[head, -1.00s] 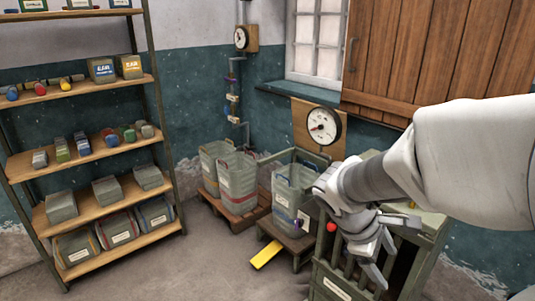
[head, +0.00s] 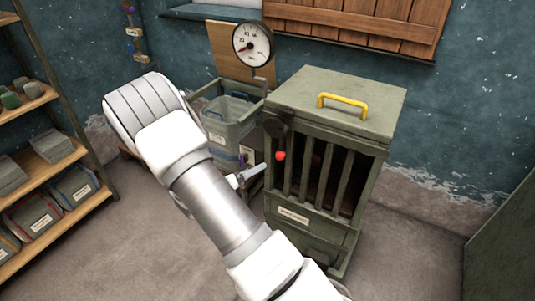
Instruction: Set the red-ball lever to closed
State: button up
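The red ball (head: 281,156) of the lever shows at the left front of the green slatted cabinet (head: 345,103), near the top of the slats. Its lever rod is too small or hidden to make out, so I cannot tell its setting. Only a light finger-like part of my gripper (head: 247,177) shows, a little left of and below the red ball, apparently apart from it. My arm hides the rest of the gripper, so its opening cannot be seen.
A yellow handle (head: 343,101) tops the cabinet. A round gauge (head: 253,43) stands behind it. Shelves (head: 45,180) line the left edge. Floor right of the cabinet is clear.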

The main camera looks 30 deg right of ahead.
aim_at(277, 156)
jog(key=b+x, duration=0.1)
jog(key=x, duration=0.7)
jog(key=b+x, duration=0.1)
jog(key=x, duration=0.8)
jog(key=shift+w+f+b, duration=0.2)
jog(key=shift+w+b, duration=0.1)
jog(key=shift+b, duration=0.1)
grip_shut()
jog(key=shift+n, duration=0.3)
